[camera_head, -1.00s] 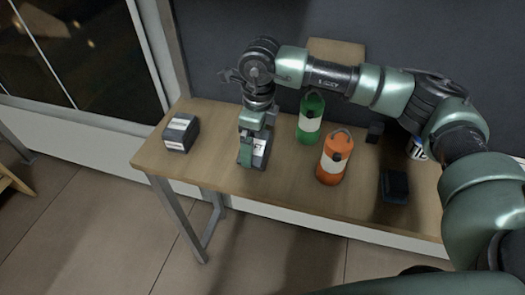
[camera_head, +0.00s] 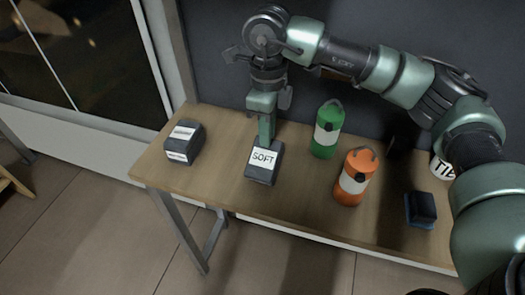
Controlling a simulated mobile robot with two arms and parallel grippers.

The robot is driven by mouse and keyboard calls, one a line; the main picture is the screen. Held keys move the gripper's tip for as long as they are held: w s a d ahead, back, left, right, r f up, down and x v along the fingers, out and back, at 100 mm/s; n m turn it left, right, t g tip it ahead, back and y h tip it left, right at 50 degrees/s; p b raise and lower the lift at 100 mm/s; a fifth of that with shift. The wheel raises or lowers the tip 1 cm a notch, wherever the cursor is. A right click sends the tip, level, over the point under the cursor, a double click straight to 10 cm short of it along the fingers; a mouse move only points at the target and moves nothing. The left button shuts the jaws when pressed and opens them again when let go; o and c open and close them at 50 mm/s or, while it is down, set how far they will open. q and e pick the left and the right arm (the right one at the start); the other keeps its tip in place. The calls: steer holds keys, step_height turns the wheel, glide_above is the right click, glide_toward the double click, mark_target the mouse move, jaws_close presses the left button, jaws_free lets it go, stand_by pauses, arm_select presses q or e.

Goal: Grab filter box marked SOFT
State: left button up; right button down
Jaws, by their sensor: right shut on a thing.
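The filter box marked SOFT (camera_head: 262,168) is a dark box with a white label on the wooden table, left of the middle. Its label faces me and reads clearly. My right gripper (camera_head: 267,139) comes down from above at the box's back edge and is shut on it. One finger shows; the other is hidden. I cannot tell whether the box touches the table or is slightly raised. My left gripper is not in view.
Another dark box (camera_head: 183,143) with white labels stands left on the table (camera_head: 218,180). A dark blue-edged block (camera_head: 420,209) lies farther right. A dark wall rises behind.

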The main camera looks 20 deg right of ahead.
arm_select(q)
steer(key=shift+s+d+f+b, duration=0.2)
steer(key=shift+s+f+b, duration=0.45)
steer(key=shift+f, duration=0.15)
arm_select(e)
step_height(320, 180, up, 11)
steer(key=s, duration=0.1)
steer(key=shift+s, duration=0.25)
steer(key=shift+f, duration=0.1)
steer(key=shift+c, duration=2.2)
jaws_free()
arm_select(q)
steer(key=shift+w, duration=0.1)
